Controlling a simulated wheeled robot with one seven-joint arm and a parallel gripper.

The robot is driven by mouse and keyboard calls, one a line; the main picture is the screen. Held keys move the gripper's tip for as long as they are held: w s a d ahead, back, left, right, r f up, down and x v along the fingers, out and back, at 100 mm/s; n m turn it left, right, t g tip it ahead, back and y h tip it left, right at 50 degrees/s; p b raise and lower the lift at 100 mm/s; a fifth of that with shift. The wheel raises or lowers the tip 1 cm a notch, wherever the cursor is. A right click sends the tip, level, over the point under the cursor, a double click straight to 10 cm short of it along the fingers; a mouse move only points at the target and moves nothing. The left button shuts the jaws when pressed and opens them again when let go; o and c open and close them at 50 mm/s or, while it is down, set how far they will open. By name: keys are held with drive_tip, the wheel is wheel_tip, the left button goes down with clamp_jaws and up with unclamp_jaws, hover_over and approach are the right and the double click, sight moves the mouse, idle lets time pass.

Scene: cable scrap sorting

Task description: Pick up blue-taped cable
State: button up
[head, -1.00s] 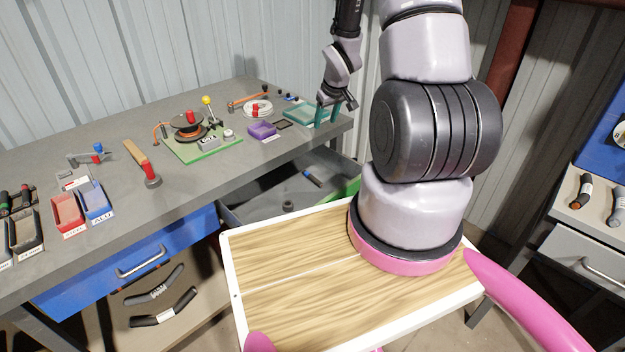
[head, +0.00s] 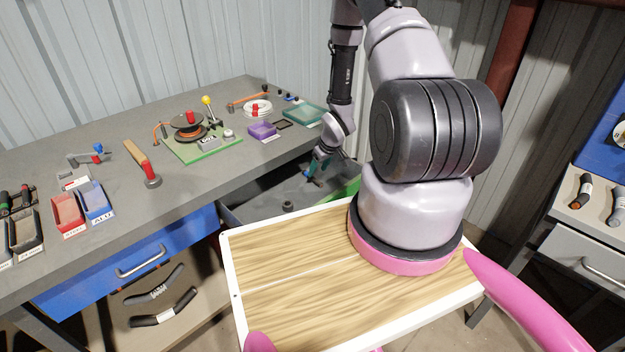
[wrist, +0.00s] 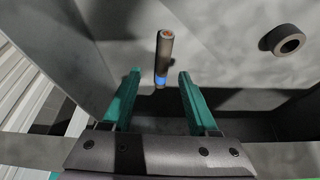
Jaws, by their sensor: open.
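The blue-taped cable (wrist: 164,52) is a short dark piece with a copper-coloured core showing at its far end and a blue band near its close end. It lies on the drawer floor in the wrist view, its banded end between my fingertips. My gripper (wrist: 160,82) is open, with one green finger on each side of the cable and a gap to both. In the head view my gripper (head: 315,170) is down at the open drawer (head: 262,205), and the cable there is hidden or too small to make out.
A dark ring-shaped piece (wrist: 283,41) lies in the drawer right of the cable; it also shows in the head view (head: 288,206). The drawer's green side wall (head: 347,190) is close to my gripper. The workbench top (head: 240,160) overhangs the drawer's back.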

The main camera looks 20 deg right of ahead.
sight(315, 178)
drive_tip(key=x, duration=0.4)
drive_tip(key=shift+a, duration=0.25)
clamp_jaws()
